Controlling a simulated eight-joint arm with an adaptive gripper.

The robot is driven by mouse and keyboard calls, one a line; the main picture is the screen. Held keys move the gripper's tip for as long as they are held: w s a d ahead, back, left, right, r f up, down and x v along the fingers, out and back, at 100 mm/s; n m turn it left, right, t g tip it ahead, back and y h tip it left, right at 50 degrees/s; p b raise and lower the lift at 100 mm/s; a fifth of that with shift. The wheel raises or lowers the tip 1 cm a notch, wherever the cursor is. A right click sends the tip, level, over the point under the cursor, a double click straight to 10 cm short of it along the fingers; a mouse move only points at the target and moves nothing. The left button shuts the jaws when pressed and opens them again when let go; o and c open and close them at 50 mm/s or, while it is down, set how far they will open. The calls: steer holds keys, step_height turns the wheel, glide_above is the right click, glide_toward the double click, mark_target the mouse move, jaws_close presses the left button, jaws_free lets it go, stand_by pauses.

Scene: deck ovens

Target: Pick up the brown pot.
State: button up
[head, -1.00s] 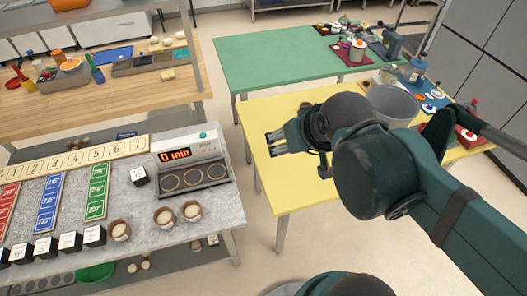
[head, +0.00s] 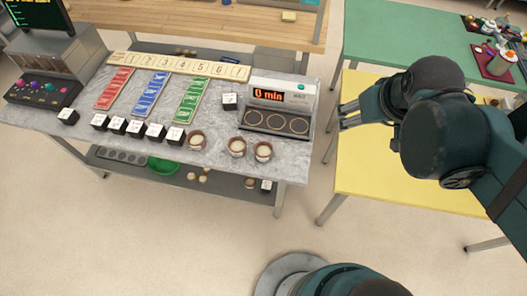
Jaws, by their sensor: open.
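Three small brown pots with pale contents stand on the grey stone counter near its front edge in the head view: a left pot (head: 197,140), a middle pot (head: 237,148) and a right pot (head: 263,153). They look alike. My gripper (head: 345,114) is open and empty. It appears over the left edge of the yellow table, to the right of the pots and apart from them.
A timer box (head: 283,95) with round wells, reading "0 min", sits behind the pots. Several black-and-white cubes (head: 155,131) line the counter front to the left. Coloured strips (head: 150,92) and a numbered board (head: 180,66) lie behind. The yellow table (head: 385,165) has clear room.

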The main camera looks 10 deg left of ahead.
steer(key=w+a+f+n+g, duration=0.35)
steer(key=a+f+n, duration=0.45)
steer(key=a, duration=0.6)
steer(key=n+g, duration=0.2)
steer(key=n, duration=0.2)
glide_above(263, 149)
steer(key=shift+h, duration=0.3)
steer(key=f, duration=1.1)
steer(key=shift+w+d+f, duration=0.25)
steer(key=shift+d+f, duration=0.15)
steer(key=shift+s+a+f+n, duration=0.2)
steer(key=shift+a+f+n, duration=0.1)
steer(key=shift+f, duration=0.1)
steer(key=shift+f, duration=1.3)
steer(key=shift+f, duration=0.1)
steer(key=shift+a+f+b, duration=0.1)
steer(key=shift+f+b, duration=0.5)
steer(key=shift+f, duration=1.9)
steer(key=shift+c, duration=0.4)
steer(key=c, duration=1)
